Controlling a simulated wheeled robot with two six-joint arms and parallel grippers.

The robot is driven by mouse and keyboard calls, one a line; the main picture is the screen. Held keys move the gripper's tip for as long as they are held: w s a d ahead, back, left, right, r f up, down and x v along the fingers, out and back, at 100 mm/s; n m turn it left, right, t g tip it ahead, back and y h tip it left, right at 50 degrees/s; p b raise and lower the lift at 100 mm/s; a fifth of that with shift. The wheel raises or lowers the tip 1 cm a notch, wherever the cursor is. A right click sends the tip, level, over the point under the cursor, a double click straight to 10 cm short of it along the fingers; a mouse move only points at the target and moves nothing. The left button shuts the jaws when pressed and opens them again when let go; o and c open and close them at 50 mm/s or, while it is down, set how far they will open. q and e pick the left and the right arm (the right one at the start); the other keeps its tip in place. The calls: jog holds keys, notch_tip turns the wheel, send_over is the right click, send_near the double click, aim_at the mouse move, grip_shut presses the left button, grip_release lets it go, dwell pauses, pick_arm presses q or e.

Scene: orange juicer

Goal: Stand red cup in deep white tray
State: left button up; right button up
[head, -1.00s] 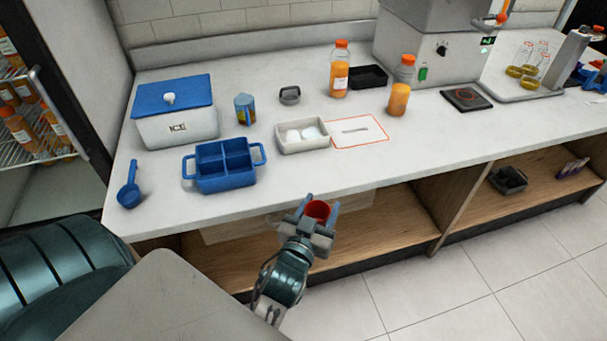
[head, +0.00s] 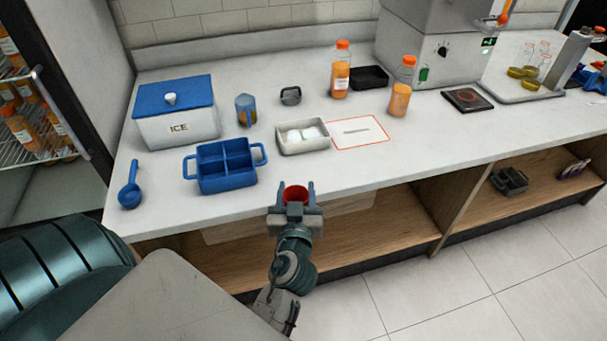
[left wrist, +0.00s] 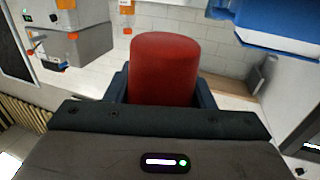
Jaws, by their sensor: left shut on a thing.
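The red cup (head: 296,193) is between the fingers of my left gripper (head: 297,190), which is shut on it. In the head view the gripper and cup appear just in front of the counter's front edge, with the cup's open mouth visible. The red cup also fills the middle of the left wrist view (left wrist: 165,65), between the dark fingers. The deep white tray (head: 305,150) sits on the counter, beyond and apart from the cup. Two white rounded things lie inside the tray. My right gripper is not in view.
A blue divided caddy (head: 228,184) stands left of the tray. A red-outlined mat (head: 360,143) lies to its right, and a dark-grey small container (head: 291,95) stands behind it. The counter strip in front of the tray is clear.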

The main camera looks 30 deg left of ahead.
pick_arm(q)
jog(key=shift+w+a+r, duration=0.1)
jog(key=shift+w, duration=0.2)
jog(key=p+x, duration=0.1)
jog(key=x, duration=0.3)
jog(key=p+x, duration=0.2)
jog(key=x, duration=0.2)
jog(key=d+f+p+x, duration=0.1)
jog(key=x, duration=0.4)
jog(key=shift+w+f+p, duration=0.1)
jog(key=shift+w+p, duration=0.15)
jog(key=shift+p, duration=0.05)
jog(key=shift+w+a+f, duration=0.1)
jog(key=shift+w+a, duration=0.25)
jog(key=shift+w, duration=0.2)
jog(key=shift+w+a+p, duration=0.3)
jog(key=shift+w+p, duration=0.15)
jog(key=shift+w, duration=0.1)
notch_tip(320, 180, down, 3)
jog(key=shift+f, duration=0.2)
